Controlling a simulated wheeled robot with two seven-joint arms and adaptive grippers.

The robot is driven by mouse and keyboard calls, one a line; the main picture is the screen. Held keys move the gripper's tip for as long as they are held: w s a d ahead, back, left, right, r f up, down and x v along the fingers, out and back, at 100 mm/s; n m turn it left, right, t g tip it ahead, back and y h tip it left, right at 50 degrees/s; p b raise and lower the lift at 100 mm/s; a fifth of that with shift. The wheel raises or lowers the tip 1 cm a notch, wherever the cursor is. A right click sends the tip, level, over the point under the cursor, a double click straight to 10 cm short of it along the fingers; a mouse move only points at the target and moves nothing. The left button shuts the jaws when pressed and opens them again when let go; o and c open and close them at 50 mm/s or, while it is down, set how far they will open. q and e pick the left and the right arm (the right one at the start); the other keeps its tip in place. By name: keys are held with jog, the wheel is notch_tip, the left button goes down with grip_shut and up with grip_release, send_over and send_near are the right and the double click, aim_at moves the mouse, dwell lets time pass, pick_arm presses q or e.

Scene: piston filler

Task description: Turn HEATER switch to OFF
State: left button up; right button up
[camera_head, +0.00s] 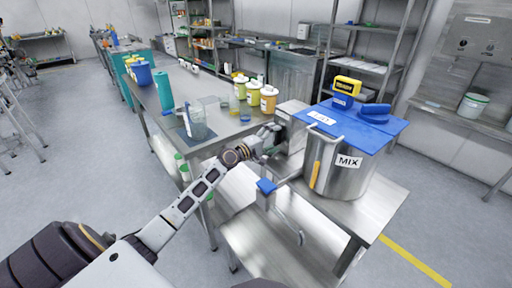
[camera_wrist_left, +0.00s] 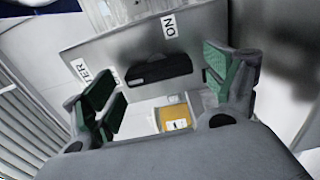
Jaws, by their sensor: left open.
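In the left wrist view the black HEATER switch (camera_wrist_left: 160,69) sits on a grey panel (camera_wrist_left: 110,45), between my open left fingers. An ON label (camera_wrist_left: 169,25) is above it, and a label ending in "TER" (camera_wrist_left: 79,70) is at its left. Another label is mostly hidden behind the left finger. My left gripper (camera_wrist_left: 163,92) has green-padded fingers spread to either side of the switch; I cannot tell whether they touch it. In the head view the left gripper (camera_head: 266,141) is at the grey machine box (camera_head: 290,117), which hides the switch. My right gripper is not in view.
A steel MIX pot (camera_head: 338,178) with a blue lid (camera_head: 355,126) stands right of the gripper. A blue-handled valve (camera_head: 266,187) is just below it. Bottles (camera_head: 268,100) and a beaker (camera_head: 195,123) stand on the table behind. A yellow part (camera_wrist_left: 174,117) shows below the switch.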

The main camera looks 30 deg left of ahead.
pick_arm(q)
jog(key=v, duration=1.1)
dwell(0.6)
jog(key=shift+s, duration=0.2)
dwell(0.5)
